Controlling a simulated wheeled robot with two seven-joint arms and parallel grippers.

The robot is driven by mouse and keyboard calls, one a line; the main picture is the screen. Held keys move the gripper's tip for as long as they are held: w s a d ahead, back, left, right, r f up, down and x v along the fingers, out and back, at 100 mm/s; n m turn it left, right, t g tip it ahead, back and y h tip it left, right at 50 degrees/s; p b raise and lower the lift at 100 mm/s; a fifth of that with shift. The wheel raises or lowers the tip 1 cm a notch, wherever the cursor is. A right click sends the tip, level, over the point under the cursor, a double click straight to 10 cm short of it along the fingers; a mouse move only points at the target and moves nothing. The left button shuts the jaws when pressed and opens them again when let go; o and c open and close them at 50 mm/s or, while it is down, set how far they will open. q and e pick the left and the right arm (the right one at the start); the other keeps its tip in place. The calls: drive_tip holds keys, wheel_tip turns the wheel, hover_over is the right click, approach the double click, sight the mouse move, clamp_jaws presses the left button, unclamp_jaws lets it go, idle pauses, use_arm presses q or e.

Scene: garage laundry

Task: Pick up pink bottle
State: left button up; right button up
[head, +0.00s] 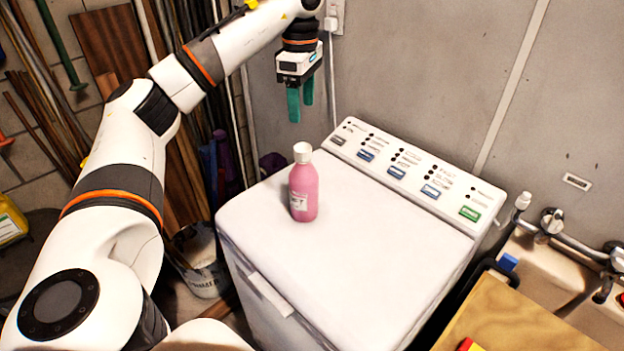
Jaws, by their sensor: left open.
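A pink bottle (303,188) with a white cap stands upright on the white lid of the washing machine (370,250), near its back left part. My left gripper (300,105) has green fingers that point down. It is open and empty, held in the air above and behind the bottle, apart from it. My left arm comes in from the left and arches over to it. My right gripper is not in view.
The washer's control panel (415,170) rises along the back edge of the lid. A sink with taps (552,222) and a wooden board (515,318) are at the right. A bucket (203,270) and leaning planks stand at the left. The rest of the lid is clear.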

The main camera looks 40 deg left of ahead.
use_arm(q)
hover_over(303, 147)
wheel_tip(303, 147, down, 5)
drive_tip(key=shift+s+a+f, duration=0.15)
drive_tip(key=shift+f, duration=0.6)
wheel_tip(303, 147, down, 4)
drive_tip(key=shift+f+p, duration=0.15)
drive_tip(key=shift+p, duration=1.1)
drive_tip(key=shift+f, duration=0.35)
clamp_jaws()
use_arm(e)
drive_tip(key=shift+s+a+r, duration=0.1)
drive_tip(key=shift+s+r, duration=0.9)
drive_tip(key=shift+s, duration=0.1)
use_arm(q)
drive_tip(key=shift+r, duration=0.1)
